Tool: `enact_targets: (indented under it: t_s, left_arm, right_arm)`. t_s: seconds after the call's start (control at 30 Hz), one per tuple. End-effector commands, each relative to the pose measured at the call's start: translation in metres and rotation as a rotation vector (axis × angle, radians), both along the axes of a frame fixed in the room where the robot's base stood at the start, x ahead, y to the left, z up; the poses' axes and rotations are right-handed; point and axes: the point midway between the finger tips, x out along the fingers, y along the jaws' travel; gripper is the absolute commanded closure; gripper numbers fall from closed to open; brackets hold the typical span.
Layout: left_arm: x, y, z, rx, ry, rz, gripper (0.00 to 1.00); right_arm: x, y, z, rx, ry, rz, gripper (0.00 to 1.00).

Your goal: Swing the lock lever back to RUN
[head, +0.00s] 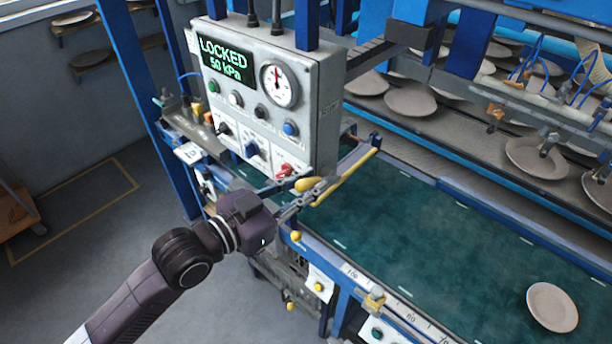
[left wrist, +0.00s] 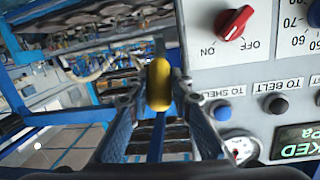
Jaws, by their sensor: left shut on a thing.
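The lock lever's yellow knob (head: 306,184) is just below the control box's lower right part in the head view. My left gripper (head: 312,190) is shut on it. In the left wrist view the yellow knob (left wrist: 159,84) sits between the two fingers of the left gripper (left wrist: 158,98), in front of a blue bar. The fingers hide part of the lever. The display (head: 224,62) on the control box reads LOCKED and 50 kPa. No RUN mark is legible. My right gripper is not in view.
The grey control box (head: 318,115) stands close above the gripper, with a gauge (head: 279,87), buttons and a red switch (head: 287,171). A yellow bar (head: 347,177) runs just right of the gripper. The green belt (head: 430,235) carries a plate (head: 552,307) at lower right.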

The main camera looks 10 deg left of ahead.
Motion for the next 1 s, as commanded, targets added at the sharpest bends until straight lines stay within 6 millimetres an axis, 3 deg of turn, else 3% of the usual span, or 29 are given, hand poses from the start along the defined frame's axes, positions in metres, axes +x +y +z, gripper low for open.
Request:
enact_targets:
  t_s: [0.3,1.0]
  left_arm:
    - [0.0046,-0.0030,0.0101,0.052,0.068,0.001,1.00]
    - [0.0056,-0.0038,0.0108,0.067,0.092,0.001,1.00]
  right_arm:
    - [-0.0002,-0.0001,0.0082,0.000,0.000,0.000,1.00]
    - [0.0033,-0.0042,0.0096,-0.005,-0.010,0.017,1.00]
